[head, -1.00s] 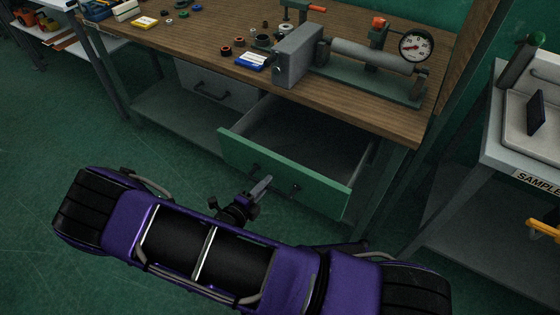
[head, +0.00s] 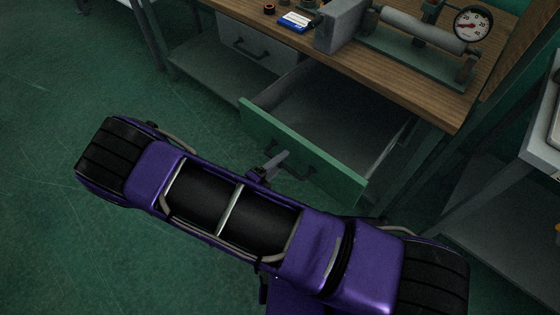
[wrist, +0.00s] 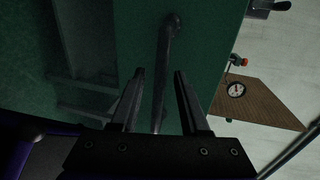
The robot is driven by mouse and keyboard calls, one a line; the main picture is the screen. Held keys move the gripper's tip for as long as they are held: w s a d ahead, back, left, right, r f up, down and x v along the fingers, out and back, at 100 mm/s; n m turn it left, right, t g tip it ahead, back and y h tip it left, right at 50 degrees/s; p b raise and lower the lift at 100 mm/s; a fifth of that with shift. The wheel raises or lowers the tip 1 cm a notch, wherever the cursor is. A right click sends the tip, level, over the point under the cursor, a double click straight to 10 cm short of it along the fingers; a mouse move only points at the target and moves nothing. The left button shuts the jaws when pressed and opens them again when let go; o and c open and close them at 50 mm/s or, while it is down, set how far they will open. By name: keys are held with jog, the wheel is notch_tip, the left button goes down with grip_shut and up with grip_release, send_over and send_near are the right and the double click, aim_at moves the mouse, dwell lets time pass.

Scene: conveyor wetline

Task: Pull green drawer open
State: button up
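The green drawer front (head: 315,160) stands pulled out from under the workbench, with its grey inside (head: 335,110) showing and empty where I can see. Its dark bar handle (head: 302,172) is on the outer face, partly hidden behind my gripper (head: 280,160). In the wrist view the handle (wrist: 168,50) runs between and beyond the two fingers of my gripper (wrist: 160,73). The fingers are apart, with gaps to the handle on both sides, so they are not shut on it. Whether the handle lies within finger depth is unclear.
A closed grey drawer (head: 258,48) with its own handle is left of the open one. The wooden bench top (head: 390,75) carries a press with a dial gauge (head: 473,24) and a blue-and-white box (head: 296,21). A grey side table (head: 545,140) stands at right. Green floor is clear at left.

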jog(key=v, duration=1.7)
jog(key=shift+s, duration=0.2)
jog(key=shift+w+a, duration=0.1)
jog(key=shift+a, duration=0.05)
